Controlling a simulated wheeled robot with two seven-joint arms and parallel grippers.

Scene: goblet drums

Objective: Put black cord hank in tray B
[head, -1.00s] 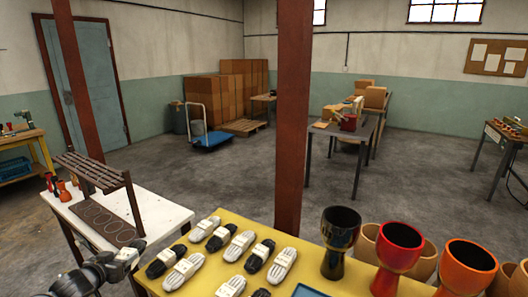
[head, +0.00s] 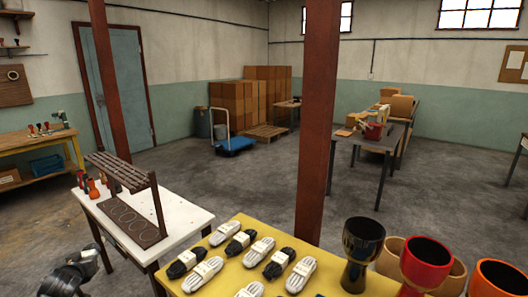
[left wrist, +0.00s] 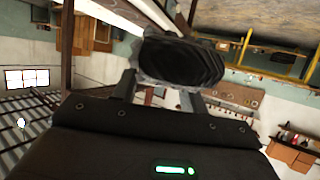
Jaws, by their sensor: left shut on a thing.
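My left gripper (head: 82,264) is at the lower left of the head view, beside the white table and left of the yellow table. In the left wrist view my left gripper (left wrist: 160,95) is shut on a black cord hank (left wrist: 182,62), a dark ribbed bundle held across the fingertips. Other black cord hanks (head: 238,243) lie on the yellow table among white ones, each with a pale band. I cannot make out tray B or its label. My right gripper is not in view.
The yellow table (head: 222,278) holds rows of hanks and several goblet drums (head: 362,250) at right. The white table (head: 185,222) bears a dark slatted rack (head: 125,170) and small drums. A rust-brown post (head: 316,130) rises behind the yellow table.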

